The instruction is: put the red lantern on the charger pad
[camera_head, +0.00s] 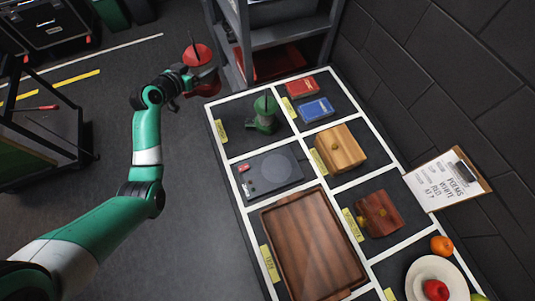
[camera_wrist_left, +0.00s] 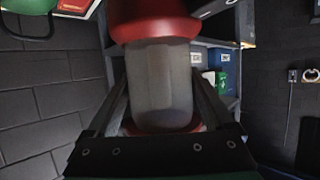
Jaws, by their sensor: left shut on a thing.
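The red lantern (camera_head: 198,56) is up at the end of my left arm, beyond the table's far left corner. My left gripper (camera_head: 190,79) is shut on it. The left wrist view shows the lantern's frosted body (camera_wrist_left: 160,88) between the two fingers, with its red cap above. The charger pad (camera_head: 270,173), a flat dark grey plate with a small red part at its corner, lies in a left compartment of the table. Its top looks bare. The lantern is well apart from it. My right gripper is not in view.
A green lantern (camera_head: 263,115) stands in the compartment behind the pad. A wooden tray (camera_head: 312,245) lies in front of it, and a wooden box (camera_head: 339,147) to its right. Red (camera_head: 300,87) and blue (camera_head: 316,109) books lie at the back. A grey shelf (camera_head: 285,35) stands behind the table.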

